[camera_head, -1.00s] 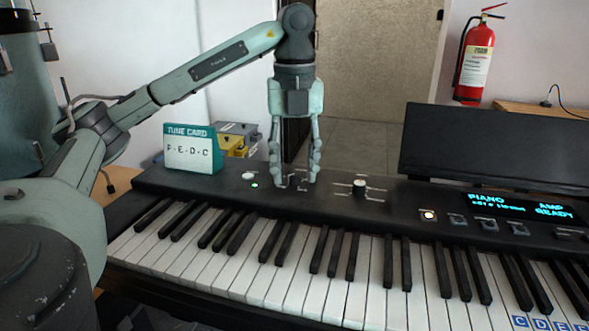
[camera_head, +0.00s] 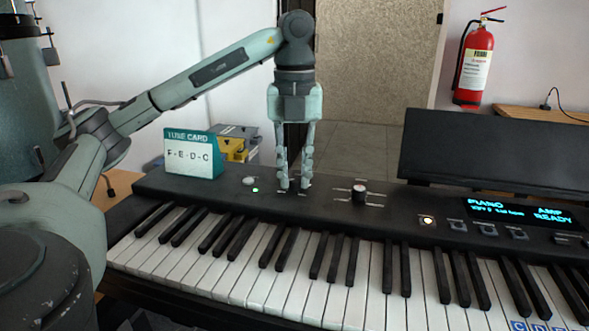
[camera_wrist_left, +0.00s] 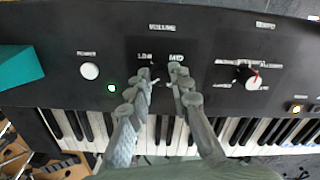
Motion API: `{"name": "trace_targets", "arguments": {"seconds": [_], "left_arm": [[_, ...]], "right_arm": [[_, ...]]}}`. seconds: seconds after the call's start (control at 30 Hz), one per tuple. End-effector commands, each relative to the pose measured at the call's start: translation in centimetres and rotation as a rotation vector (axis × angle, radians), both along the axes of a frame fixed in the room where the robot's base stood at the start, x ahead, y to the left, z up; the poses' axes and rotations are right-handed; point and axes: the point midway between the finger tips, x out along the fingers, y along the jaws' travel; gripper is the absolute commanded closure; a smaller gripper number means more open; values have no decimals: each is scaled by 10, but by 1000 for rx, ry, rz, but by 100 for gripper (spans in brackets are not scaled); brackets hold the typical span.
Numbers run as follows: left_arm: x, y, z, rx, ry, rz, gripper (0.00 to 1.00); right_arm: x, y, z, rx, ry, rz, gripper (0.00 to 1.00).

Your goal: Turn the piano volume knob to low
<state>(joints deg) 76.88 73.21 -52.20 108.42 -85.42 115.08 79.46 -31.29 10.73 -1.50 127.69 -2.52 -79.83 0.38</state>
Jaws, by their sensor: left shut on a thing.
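The black electric piano (camera_head: 400,200) stands across the head view. My left gripper (camera_head: 293,187) points straight down at its panel, with the fingers close together around the spot of the volume knob. In the left wrist view the left gripper (camera_wrist_left: 161,75) has its fingertips just below the VOLUME label, near the LOW and MID marks. The volume knob is hidden by the fingers, so I cannot tell its setting. My right gripper is not in view.
A tempo knob (camera_head: 359,192) sits to the right of the gripper. The power button (camera_head: 249,181) and a green light are to the left. A tune card (camera_head: 193,153) stands at the back left. A display (camera_head: 521,210) glows at the right.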

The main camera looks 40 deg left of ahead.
Motion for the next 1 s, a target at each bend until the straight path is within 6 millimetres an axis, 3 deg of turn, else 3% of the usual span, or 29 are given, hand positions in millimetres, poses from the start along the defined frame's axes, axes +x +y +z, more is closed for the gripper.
{"name": "trace_targets", "arguments": {"seconds": [0.4,1.0], "left_arm": [[0,0,1,-1,2,-370,100],[0,0,1,0,1,-938,100]], "right_arm": [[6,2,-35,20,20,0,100],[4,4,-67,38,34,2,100]]}}
